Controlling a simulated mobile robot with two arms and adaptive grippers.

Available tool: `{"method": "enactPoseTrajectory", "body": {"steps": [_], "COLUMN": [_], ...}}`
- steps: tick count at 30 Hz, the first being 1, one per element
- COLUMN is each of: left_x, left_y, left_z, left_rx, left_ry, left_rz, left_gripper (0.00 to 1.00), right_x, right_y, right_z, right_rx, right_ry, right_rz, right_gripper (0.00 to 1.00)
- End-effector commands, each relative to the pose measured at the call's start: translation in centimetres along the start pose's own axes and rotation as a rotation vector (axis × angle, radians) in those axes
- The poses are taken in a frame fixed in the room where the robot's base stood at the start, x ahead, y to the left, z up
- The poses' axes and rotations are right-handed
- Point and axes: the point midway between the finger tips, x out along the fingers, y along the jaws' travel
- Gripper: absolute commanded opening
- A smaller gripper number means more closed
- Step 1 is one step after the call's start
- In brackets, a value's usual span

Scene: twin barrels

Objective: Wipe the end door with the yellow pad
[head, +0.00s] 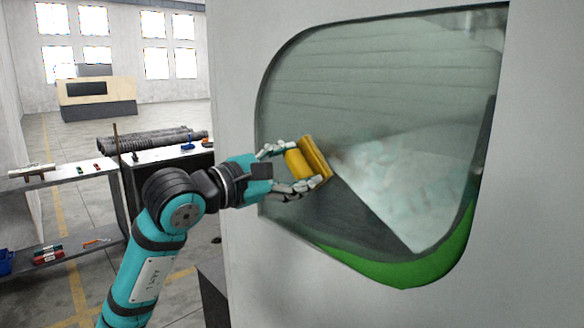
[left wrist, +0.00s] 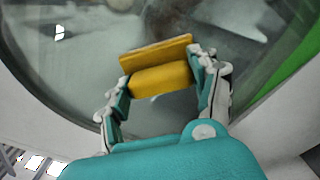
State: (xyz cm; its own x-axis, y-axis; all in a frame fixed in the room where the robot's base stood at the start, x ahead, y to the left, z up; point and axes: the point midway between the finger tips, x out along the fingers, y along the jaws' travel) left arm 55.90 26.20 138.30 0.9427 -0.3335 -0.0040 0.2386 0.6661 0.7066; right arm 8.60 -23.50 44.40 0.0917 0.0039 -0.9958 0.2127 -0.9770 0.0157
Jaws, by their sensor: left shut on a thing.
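The end door (head: 385,70) is a large clear window with rounded corners in a pale wall. A cloudy whitish smear covers its middle and right part, and a green band shows along its lower right edge. My left gripper (head: 290,168) is shut on the yellow pad (head: 316,158), which is at the left part of the window with its flat face toward the glass. In the left wrist view the pad (left wrist: 160,75) sits between both fingers, before the door's glass (left wrist: 80,55). I cannot tell whether the pad touches the glass. My right gripper is not in view.
The pale wall (head: 236,60) surrounds the window. To the left stand a workbench (head: 60,185) with small tools and a shelf with red and blue items.

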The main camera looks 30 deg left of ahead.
Motion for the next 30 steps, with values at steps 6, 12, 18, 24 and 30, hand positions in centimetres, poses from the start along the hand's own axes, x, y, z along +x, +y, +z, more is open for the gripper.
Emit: {"method": "enactPoseTrajectory", "body": {"steps": [6, 12, 18, 24, 30], "left_x": [0.5, 0.8, 0.8, 0.7, 0.6], "left_y": [0.0, 0.0, -0.6, -1.9, -2.6], "left_z": [0.1, 0.0, 0.7, 2.0, 2.6], "left_rx": [0.0, 0.0, 0.002, 0.003, 0.002], "left_ry": [-0.001, -0.001, -0.003, -0.002, -0.001], "left_rz": [0.001, 0.001, -0.001, 0.0, 0.001], "left_gripper": [0.36, 0.36, 0.36, 0.36, 0.36], "right_x": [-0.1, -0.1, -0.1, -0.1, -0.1], "right_y": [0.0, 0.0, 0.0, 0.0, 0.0], "right_z": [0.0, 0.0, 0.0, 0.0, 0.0], "right_rx": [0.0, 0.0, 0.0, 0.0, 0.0], "right_ry": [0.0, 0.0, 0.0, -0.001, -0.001], "right_rz": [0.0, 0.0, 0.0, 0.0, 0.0], "right_gripper": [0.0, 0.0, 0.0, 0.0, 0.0]}}
